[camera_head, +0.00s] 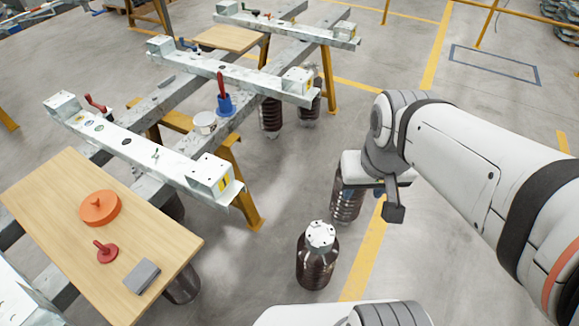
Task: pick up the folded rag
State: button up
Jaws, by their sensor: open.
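A grey folded rag (142,276) lies flat near the front right corner of the wooden board (150,232). It looks like a small, layered rectangular block with one darker edge. My gripper (393,207) is at the end of the white arm, well to the right of the board and apart from the rag. It points down above the floor, is open, and nothing shows in it. The fingers are small and partly hidden behind the wrist.
A red-handled tool (106,251) and an orange round lid (100,207) are on the board beside the rag. White beams on yellow trestles (245,205) stand behind. Dark ribbed insulators stand on the floor, one with a white cap (320,235).

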aim_at(145, 273)
jog(key=z, duration=4.3)
jog(key=i, duration=0.65)
jog(key=z, duration=5.6)
jog(key=i, duration=0.85)
jog(key=z, duration=0.2)
